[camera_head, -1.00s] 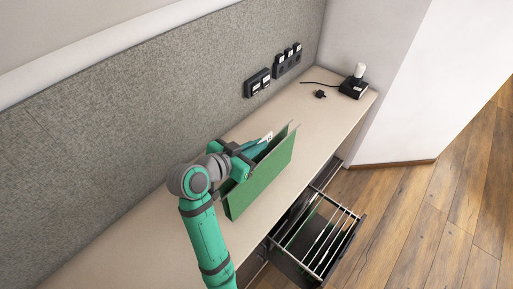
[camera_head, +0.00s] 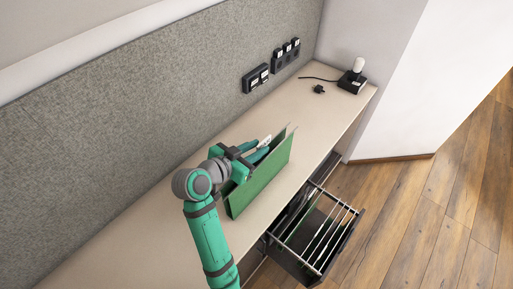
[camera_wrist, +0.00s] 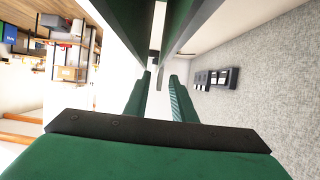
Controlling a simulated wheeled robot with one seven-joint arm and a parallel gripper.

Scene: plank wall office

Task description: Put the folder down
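The green folder (camera_head: 262,184) stands upright on its long edge on the beige desktop (camera_head: 170,222), with its panels spread apart at the top. My gripper (camera_head: 264,147) is at its upper back side, fingers parted, with a pale tab showing between or just behind them. In the wrist view my fingers (camera_wrist: 160,88) are apart with a clear gap, and the dark green folder panels (camera_wrist: 192,22) fill the top. The folder's bottom rests on or very close to the desktop; its far inside is partly hidden by my gripper.
An open black file drawer (camera_head: 312,238) with hanging rails juts out below the desk's front edge. A black device with a white top (camera_head: 355,77) and a small black plug (camera_head: 319,89) lie at the far end. Black sockets (camera_head: 257,77) line the grey partition.

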